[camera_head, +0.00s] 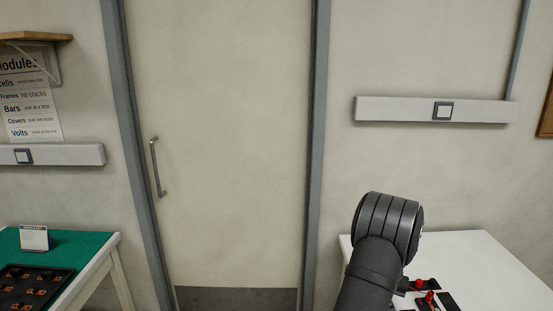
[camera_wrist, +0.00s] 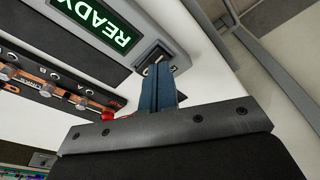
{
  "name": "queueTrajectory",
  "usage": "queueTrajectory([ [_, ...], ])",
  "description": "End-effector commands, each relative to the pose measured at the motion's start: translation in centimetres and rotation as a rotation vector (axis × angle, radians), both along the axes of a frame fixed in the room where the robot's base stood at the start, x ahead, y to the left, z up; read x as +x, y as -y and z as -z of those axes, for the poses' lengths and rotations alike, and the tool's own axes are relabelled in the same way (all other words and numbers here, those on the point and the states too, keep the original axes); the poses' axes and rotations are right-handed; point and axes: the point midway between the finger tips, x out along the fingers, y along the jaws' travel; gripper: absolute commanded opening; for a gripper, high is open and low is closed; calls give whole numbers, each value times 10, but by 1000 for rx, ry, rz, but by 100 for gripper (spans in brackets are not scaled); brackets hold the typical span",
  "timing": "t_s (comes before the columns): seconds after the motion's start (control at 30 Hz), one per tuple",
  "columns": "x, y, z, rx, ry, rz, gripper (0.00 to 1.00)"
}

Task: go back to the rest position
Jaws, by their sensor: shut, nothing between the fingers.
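My gripper (camera_wrist: 157,72) shows in the wrist view with its blue fingers shut and nothing between them. Its fingertips are at a dark-framed square (camera_wrist: 152,52) on a grey panel; I cannot tell whether they touch it. The panel carries a green lit display (camera_wrist: 97,22) reading READY. In the head view my dark arm reaches over the right-hand white table, and the gripper itself is out of sight there.
A black block with copper busbars (camera_wrist: 50,84) and a red knob (camera_wrist: 107,116) lie close to my fingers. Red-knobbed parts (camera_head: 430,297) stand on the white table (camera_head: 490,265). A green-topped table (camera_head: 75,248) with a black tray (camera_head: 62,278) is at left.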

Motion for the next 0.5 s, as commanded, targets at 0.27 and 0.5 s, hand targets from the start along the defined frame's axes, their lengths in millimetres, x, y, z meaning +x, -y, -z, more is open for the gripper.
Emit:
queueTrajectory([
  [0.27,1,1,-52,-2,4,0,0],
  [0.5,-1,-1,-18,2,-3,0,0],
])
